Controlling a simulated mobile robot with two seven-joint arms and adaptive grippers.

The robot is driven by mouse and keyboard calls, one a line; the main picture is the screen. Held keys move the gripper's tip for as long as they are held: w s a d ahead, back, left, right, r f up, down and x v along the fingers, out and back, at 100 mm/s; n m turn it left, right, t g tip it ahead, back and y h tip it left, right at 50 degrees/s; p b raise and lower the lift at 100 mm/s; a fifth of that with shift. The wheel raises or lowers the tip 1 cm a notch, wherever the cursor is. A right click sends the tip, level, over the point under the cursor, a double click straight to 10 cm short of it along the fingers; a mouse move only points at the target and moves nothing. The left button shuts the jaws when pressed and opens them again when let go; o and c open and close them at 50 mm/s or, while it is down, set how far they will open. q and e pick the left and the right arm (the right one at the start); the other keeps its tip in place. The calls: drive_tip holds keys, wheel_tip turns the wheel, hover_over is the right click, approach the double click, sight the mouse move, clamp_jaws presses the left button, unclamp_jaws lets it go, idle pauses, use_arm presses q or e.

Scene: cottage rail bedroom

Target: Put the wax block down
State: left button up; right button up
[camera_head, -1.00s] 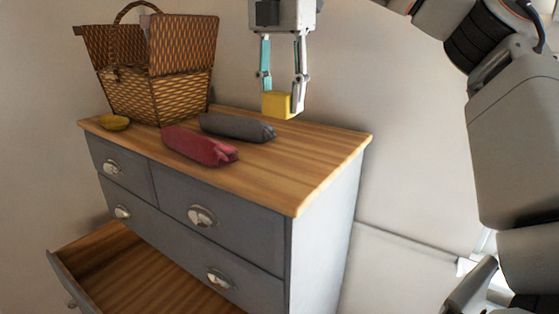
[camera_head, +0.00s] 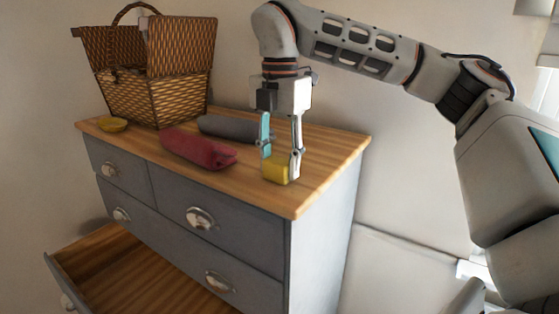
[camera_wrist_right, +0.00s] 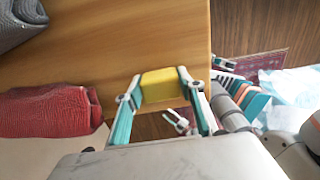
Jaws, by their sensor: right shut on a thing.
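The yellow wax block (camera_head: 273,170) is between the fingers of my right gripper (camera_head: 280,175), low over the right part of the wooden dresser top (camera_head: 320,158). In the right wrist view, my right gripper (camera_wrist_right: 161,90) has one finger on each side of the wax block (camera_wrist_right: 161,84), shut on it. The block looks at or very near the top's surface; I cannot tell whether it touches. The block is near the top's front right edge. My left gripper is not in view.
A lower drawer (camera_head: 130,275) is pulled open. Bare wood surrounds the block.

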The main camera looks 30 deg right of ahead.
sight(280, 160)
drive_tip(key=shift+f, duration=0.15)
drive_tip(key=o, duration=1)
wheel_tip(280, 160, up, 12)
drive_tip(key=shift+s+r, duration=0.1)
drive_tip(key=shift+r, duration=0.15)
